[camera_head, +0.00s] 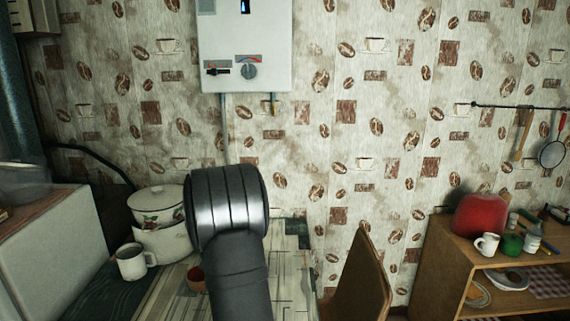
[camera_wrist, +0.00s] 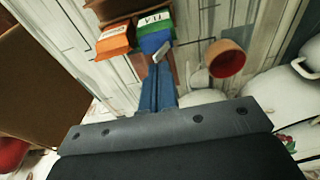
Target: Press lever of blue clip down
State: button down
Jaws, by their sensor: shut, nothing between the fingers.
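In the wrist view, a blue block with a green and white top (camera_wrist: 155,36), which looks like the blue clip, sits on the table beyond my fingers. A small grey piece (camera_wrist: 162,51) on its near side may be its lever. My gripper (camera_wrist: 158,70) is shut and empty, its narrow fingers pointing at the block's near side. I cannot tell whether the fingertips touch it. An orange block with a white label (camera_wrist: 116,38) stands just left of it. In the head view my arm hides the blocks and the gripper.
A brown cup with a red inside (camera_wrist: 229,62) stands right of the blocks; it also shows in the head view (camera_head: 196,280). A white mug (camera_head: 131,263) and white enamel pots (camera_head: 163,242) stand left of my arm. A chair (camera_head: 362,280) is at right.

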jog(key=shift+f, duration=1.35)
dwell(0.6)
jog(key=shift+r, duration=3.55)
notch_tip(320, 180, down, 7)
jog(key=shift+f, duration=0.1)
